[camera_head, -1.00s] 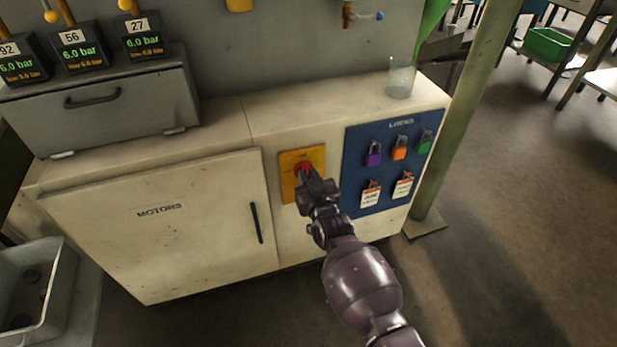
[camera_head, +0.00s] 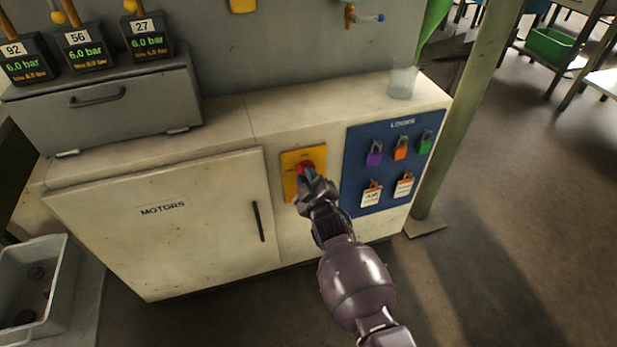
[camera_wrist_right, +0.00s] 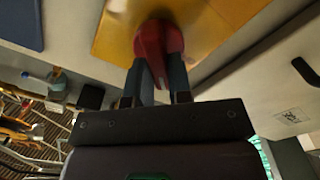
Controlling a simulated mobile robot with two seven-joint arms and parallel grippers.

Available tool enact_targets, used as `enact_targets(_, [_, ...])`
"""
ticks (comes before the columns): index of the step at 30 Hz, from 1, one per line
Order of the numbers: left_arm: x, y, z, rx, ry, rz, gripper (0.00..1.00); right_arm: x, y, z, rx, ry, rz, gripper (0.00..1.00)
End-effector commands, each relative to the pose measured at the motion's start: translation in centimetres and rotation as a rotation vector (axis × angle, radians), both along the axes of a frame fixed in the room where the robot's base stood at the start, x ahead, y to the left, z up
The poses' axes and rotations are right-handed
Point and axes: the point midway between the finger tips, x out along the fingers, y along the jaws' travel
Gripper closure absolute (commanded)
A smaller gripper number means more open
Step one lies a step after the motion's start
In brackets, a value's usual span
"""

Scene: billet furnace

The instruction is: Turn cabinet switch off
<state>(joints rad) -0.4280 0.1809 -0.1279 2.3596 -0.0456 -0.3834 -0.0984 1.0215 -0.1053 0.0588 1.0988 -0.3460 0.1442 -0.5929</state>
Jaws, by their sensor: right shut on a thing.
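The cabinet switch has a red handle (camera_head: 305,167) on a yellow plate (camera_head: 291,190) on the cabinet front, right of the MOTORS door (camera_head: 150,235). In the right wrist view the red handle (camera_wrist_right: 158,50) stands out from the yellow plate (camera_wrist_right: 215,25), slightly tilted. My right gripper (camera_head: 308,180) is at the switch, its fingers shut on the red handle from both sides; it also shows in the right wrist view (camera_wrist_right: 158,75). The gripper hides part of the handle and the lower plate in the head view. My left gripper is not in view.
A blue LOCKS board (camera_head: 357,158) with several padlocks and tags is just right of the switch. A clear cup (camera_head: 402,83) stands on the cabinet top (camera_head: 300,112). A green post (camera_head: 455,130) stands to the right. A grey bin (camera_head: 62,285) is at lower left.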

Motion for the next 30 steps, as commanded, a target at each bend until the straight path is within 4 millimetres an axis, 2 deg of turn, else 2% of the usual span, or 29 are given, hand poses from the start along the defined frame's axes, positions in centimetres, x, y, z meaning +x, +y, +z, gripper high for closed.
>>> enact_targets(18, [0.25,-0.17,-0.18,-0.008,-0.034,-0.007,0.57,-0.17,0.18,-0.86,-0.535,-0.169,0.000,1.00])
enact_targets(30, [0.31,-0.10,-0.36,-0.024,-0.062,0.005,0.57,-0.13,0.21,-0.86,-0.735,-0.235,0.001,1.00])
